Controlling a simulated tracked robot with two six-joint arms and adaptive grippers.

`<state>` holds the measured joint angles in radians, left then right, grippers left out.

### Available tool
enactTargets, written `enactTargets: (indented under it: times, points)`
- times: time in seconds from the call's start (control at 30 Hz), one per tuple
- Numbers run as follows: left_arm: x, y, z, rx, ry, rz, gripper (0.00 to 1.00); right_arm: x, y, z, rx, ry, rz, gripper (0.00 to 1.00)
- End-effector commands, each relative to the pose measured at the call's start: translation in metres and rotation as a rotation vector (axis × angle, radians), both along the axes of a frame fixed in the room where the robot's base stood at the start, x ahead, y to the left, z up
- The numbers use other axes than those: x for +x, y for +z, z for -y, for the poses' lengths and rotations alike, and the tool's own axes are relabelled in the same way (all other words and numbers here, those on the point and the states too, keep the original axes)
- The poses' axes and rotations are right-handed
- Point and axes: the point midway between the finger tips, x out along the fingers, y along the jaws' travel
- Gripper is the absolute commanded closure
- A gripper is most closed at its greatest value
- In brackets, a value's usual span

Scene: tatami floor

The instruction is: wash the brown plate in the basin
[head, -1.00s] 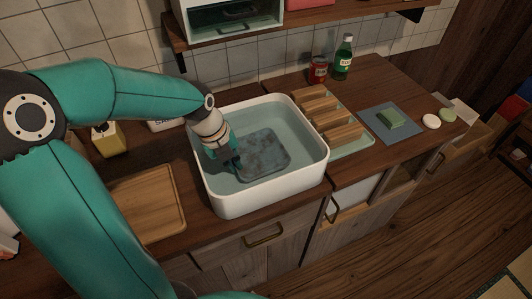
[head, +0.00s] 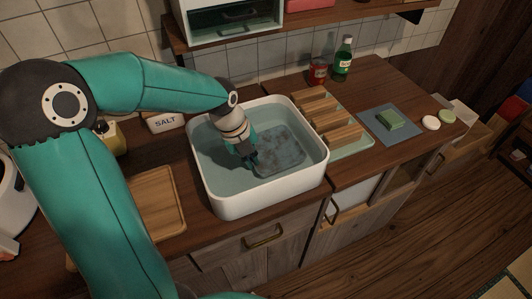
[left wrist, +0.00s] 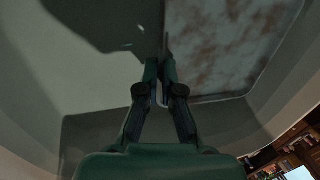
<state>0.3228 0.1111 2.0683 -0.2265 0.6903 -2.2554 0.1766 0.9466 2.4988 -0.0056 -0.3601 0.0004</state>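The white basin (head: 262,199) holds water. A square plate (head: 282,150) lies under the water, looking blue-grey with brownish blotches; its blotched face also shows in the left wrist view (left wrist: 222,45). My left gripper (head: 251,161) reaches down into the basin at the plate's left edge. In the left wrist view its fingers (left wrist: 160,68) are close together, with the plate's edge between the tips. It looks shut on that edge, though the water and shadow blur the contact. My right gripper is not in view.
A wooden tray (head: 163,203) lies left of the basin, with a salt box (head: 166,122) behind. Right of it stand a wooden-slatted rack (head: 326,117), a green sponge (head: 390,120) on a blue mat, a red can (head: 318,72) and a green bottle (head: 343,56). A shelf hangs above.

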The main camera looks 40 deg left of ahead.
Motion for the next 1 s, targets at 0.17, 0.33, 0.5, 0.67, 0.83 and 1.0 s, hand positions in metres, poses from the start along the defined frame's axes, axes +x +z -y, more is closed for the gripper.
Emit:
enactTargets:
  times: [0.17, 0.33, 0.5, 0.67, 0.83, 1.0]
  points:
    - [0.003, 0.0, 0.001, 0.0, 0.0, 0.001, 1.0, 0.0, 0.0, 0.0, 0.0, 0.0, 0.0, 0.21]
    - [0.003, 0.0, 0.001, 0.0, 0.0, 0.001, 1.0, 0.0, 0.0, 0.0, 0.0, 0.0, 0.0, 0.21]
    - [-0.002, 0.0, -0.002, 0.001, 0.001, 0.002, 1.0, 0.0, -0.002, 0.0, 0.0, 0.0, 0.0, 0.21]
    - [-0.015, 0.0, -0.009, 0.002, 0.003, 0.002, 1.0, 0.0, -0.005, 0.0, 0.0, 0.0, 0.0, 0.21]
    - [-0.029, 0.0, -0.016, 0.001, 0.003, 0.001, 1.0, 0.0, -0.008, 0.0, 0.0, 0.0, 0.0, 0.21]
    - [-0.039, 0.0, -0.021, 0.001, 0.002, 0.002, 1.0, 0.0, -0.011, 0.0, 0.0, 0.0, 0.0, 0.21]
